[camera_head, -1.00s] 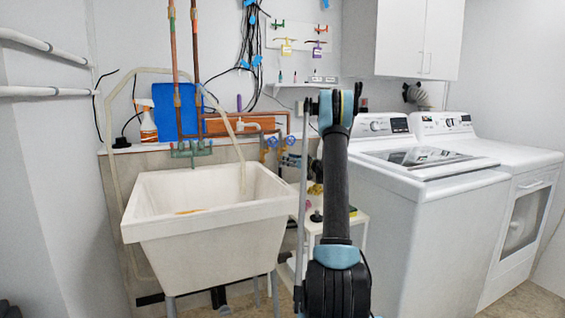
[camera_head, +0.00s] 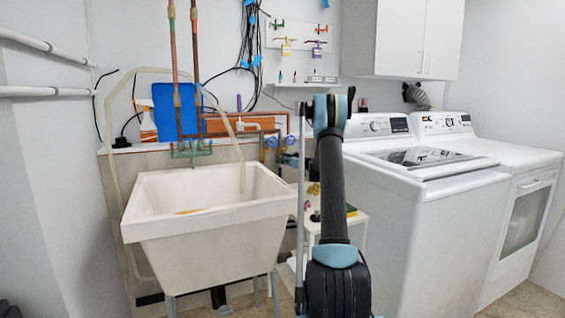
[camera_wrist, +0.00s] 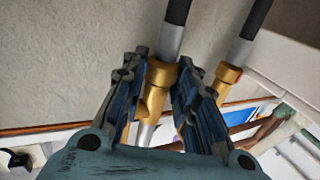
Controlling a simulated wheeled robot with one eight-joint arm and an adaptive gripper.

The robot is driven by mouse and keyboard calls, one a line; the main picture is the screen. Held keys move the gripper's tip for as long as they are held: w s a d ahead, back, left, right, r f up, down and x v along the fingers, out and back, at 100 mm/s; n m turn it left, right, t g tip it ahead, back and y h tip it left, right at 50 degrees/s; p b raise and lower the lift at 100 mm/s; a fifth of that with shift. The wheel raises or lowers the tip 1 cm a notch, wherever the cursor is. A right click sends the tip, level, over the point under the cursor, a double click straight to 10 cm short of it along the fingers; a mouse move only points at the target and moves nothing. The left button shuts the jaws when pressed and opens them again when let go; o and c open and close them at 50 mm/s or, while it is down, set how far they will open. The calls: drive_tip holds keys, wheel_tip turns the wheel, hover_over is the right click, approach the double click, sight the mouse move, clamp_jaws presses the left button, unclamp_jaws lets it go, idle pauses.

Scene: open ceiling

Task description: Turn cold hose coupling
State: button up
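In the wrist view, a brass hose coupling (camera_wrist: 162,75) with a grey sleeve and black hose lies between the two dark fingers of my gripper (camera_wrist: 161,72). The finger pads meet its collar on both sides, and the gripper appears shut on it. A second brass coupling (camera_wrist: 228,74) with its own black hose is just right of the fingers, apart from them. No mark shows which one is cold.
A white utility sink (camera_head: 205,225) stands left of my arm, with blue-handled valves (camera_head: 289,140) behind its right side. A white washer (camera_head: 425,220) is close on the right. A small white shelf stand (camera_head: 357,222) fills the gap between. In the wrist view a pale wall is close.

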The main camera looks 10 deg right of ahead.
drive_tip(key=shift+a+m+t+h, duration=0.25)
drive_tip(key=shift+m+t+h, duration=0.75)
drive_tip(key=shift+m+h, duration=0.45)
drive_tip(key=shift+s+m+t+h, duration=0.1)
drive_tip(key=shift+m+t+h, duration=0.7)
drive_tip(key=shift+h, duration=0.95)
drive_tip(key=o, duration=1.1)
drive_tip(key=shift+c, duration=0.2)
drive_tip(key=v, duration=1.2)
